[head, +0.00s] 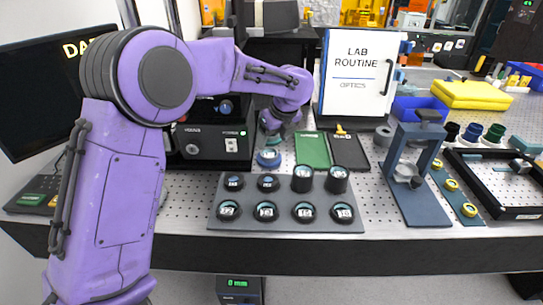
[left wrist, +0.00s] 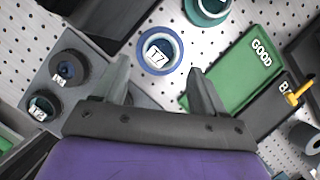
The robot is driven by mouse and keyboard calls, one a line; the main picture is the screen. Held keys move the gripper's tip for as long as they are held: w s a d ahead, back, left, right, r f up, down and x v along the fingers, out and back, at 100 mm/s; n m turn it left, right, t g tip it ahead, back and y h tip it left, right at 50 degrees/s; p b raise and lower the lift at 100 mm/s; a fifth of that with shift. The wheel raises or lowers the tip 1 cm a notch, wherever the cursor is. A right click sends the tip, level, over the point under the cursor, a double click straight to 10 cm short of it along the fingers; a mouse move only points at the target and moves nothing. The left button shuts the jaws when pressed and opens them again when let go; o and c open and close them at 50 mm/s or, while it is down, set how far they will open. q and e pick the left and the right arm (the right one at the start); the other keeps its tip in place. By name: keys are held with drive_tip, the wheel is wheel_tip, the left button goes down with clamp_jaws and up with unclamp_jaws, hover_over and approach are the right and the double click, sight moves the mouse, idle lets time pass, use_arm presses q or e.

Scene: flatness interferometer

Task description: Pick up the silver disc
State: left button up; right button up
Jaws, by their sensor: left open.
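A pale, silvery disc with a dark-on-white number label (left wrist: 158,52) sits inside a blue ring (left wrist: 178,60) on the perforated table; I cannot tell for sure that it is the silver disc named. The blue ring also shows in the head view (head: 268,158), just in front of my left gripper (head: 272,131). In the left wrist view my left gripper (left wrist: 160,72) is open and empty, its two fingers apart on either side of the space just below the blue ring. A teal ring (left wrist: 208,10) lies beyond it. My right gripper is not in view.
A green GOOD tray (head: 313,151) and a dark tray (head: 350,152) lie right of the blue ring. A grey rack (head: 285,193) with several labelled round pieces lies in front.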

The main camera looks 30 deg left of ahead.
sight(269, 152)
use_arm(q)
drive_tip(key=p+x, duration=0.1)
drive_tip(key=x, duration=0.5)
drive_tip(key=shift+w+f, duration=0.2)
drive_tip(key=shift+f, duration=0.05)
drive_tip(key=shift+s+r, duration=0.1)
drive_tip(key=c, duration=0.9)
drive_tip(key=shift+o, duration=0.2)
